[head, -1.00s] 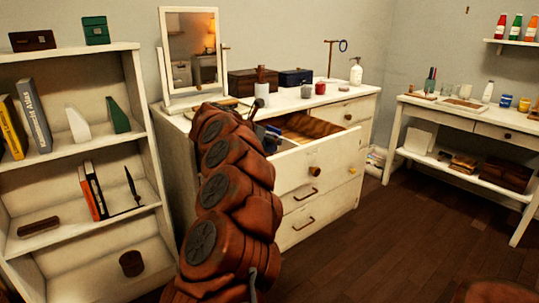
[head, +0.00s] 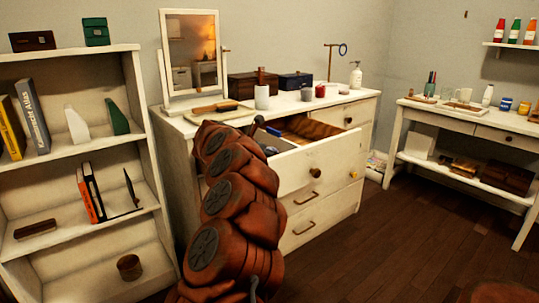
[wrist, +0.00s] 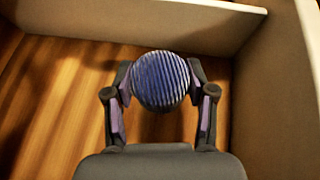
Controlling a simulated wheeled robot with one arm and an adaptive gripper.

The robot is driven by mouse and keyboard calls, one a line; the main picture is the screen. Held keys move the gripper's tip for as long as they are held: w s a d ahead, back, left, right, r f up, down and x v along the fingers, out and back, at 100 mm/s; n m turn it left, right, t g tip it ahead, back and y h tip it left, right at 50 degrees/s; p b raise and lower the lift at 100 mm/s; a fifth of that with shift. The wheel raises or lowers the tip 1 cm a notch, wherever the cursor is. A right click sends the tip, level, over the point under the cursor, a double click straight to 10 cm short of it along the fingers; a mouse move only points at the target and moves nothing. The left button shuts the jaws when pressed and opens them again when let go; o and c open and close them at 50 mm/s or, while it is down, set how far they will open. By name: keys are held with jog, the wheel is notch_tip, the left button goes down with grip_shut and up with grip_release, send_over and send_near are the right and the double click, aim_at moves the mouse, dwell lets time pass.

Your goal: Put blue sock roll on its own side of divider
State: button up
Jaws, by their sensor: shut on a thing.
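In the wrist view, the blue sock roll (wrist: 160,80) is round and ribbed. My gripper (wrist: 161,92) is shut on it, with a dark finger on each side. The roll is over the brown wood-grained bottom (wrist: 60,100) of the drawer; I cannot tell whether it touches it. A pale panel (wrist: 110,22) crosses behind the roll, and another pale wall (wrist: 272,90) stands to its right. I cannot tell which is the divider. In the head view, the open drawer (head: 318,160) is in the white dresser, and my arm hides the gripper and roll.
The dresser top (head: 290,103) holds a mirror (head: 190,50), dark boxes, cups and a white pump bottle (head: 356,75). A shelf unit (head: 70,155) stands at the left and a side table (head: 470,120) at the right. The wood floor (head: 430,220) between is clear.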

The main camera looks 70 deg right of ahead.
jog(key=shift+f+b, duration=0.3)
jog(key=shift+f, duration=0.1)
jog(key=o, duration=1.1)
jog(key=shift+o, duration=0.2)
jog(key=shift+r, duration=0.1)
jog(key=shift+r+p, duration=0.75)
jog(key=shift+p, duration=0.2)
jog(key=p+v, duration=0.1)
jog(key=v, duration=1)
jog(key=shift+w+a, duration=0.15)
jog(key=shift+a, duration=0.3)
